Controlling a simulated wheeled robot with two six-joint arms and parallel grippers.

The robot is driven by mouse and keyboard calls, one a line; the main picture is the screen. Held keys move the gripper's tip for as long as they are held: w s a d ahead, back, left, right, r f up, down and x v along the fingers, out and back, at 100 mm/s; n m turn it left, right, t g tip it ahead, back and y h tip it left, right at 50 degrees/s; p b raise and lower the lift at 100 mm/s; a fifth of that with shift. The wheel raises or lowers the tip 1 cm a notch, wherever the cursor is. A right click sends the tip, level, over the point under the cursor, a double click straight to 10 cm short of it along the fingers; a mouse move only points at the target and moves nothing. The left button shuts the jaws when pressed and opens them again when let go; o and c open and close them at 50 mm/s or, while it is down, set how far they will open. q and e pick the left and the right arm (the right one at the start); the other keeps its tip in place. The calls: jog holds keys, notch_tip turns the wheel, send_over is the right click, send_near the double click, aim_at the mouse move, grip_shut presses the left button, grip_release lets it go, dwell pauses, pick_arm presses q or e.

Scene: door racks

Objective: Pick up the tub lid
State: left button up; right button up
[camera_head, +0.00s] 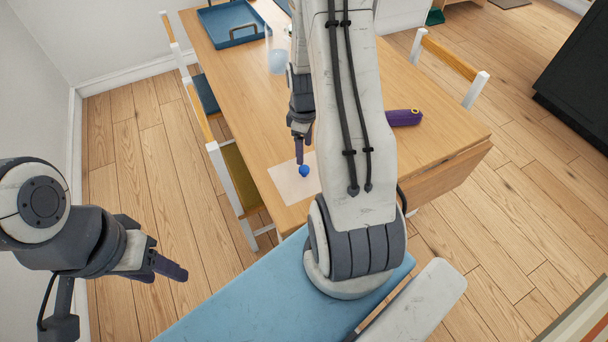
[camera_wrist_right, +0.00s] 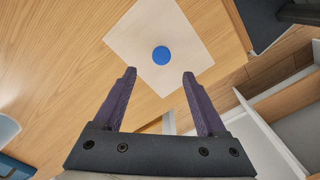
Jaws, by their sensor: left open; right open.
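A small round blue piece, which looks like the tub lid (camera_head: 304,171), lies on a pale square sheet (camera_head: 288,189) near the table's front left corner. In the right wrist view the blue disc (camera_wrist_right: 161,56) lies flat on the white sheet (camera_wrist_right: 135,35), just beyond the fingertips and roughly centred between them. My right gripper (camera_head: 301,150) is open and empty, pointing down above the lid; its fingers (camera_wrist_right: 160,75) stand apart with nothing between them. My left gripper (camera_head: 170,270) is open and empty, out over the floor at the left, well away from the table.
The wooden table (camera_head: 240,85) holds a blue tray (camera_head: 228,22), a translucent container (camera_head: 277,60) and a purple object (camera_head: 404,117) to the right of my right arm. Chairs (camera_head: 232,175) stand along the left side, and another chair (camera_head: 450,57) is at the right.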

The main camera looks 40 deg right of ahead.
send_over(304, 169)
jog(key=f, duration=0.4)
jog(key=shift+w+d+f, duration=0.1)
jog(key=shift+d+f, duration=0.1)
jog(key=shift+f, duration=0.05)
jog(key=shift+a+f+p, duration=0.1)
jog(key=shift+f+p, duration=0.7)
jog(key=shift+f, duration=1.85)
grip_shut()
